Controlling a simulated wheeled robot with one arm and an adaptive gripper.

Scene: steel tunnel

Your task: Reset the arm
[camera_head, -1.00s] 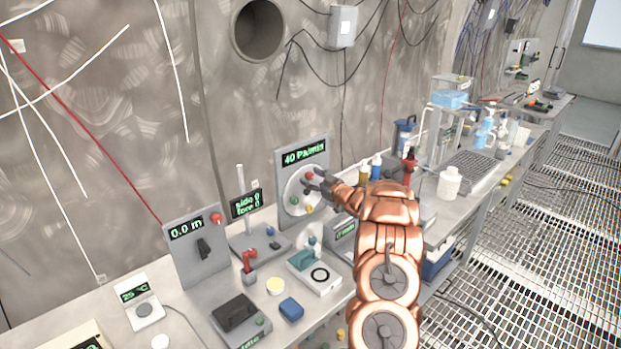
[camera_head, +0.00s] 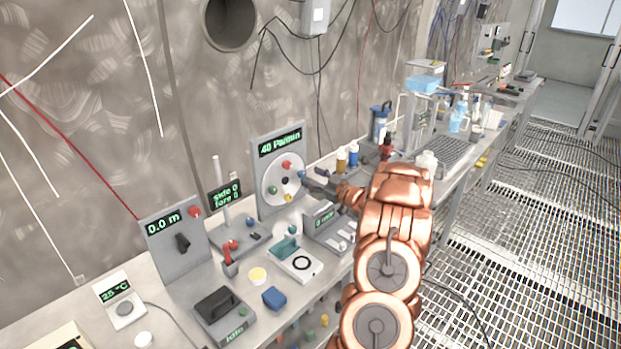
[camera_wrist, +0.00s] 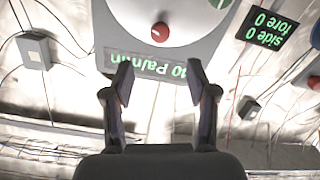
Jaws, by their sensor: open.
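My copper arm reaches over the bench in the head view, and my gripper (camera_head: 309,183) is beside the right edge of the panel (camera_head: 268,143) that reads "40 Pa/min". That panel carries a round white dial plate with coloured knobs. In the wrist view my gripper (camera_wrist: 160,88) is open, its two dark fingers spread with nothing between them. The same panel (camera_wrist: 190,50) appears upside down there, with a red knob (camera_wrist: 160,32) beyond the fingertips. The fingertips overlap the panel's lettered edge in that view; I cannot tell whether they touch it.
Bottles (camera_head: 347,158) and a white jug (camera_head: 427,163) stand to the right. The grated floor (camera_head: 540,220) is open.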

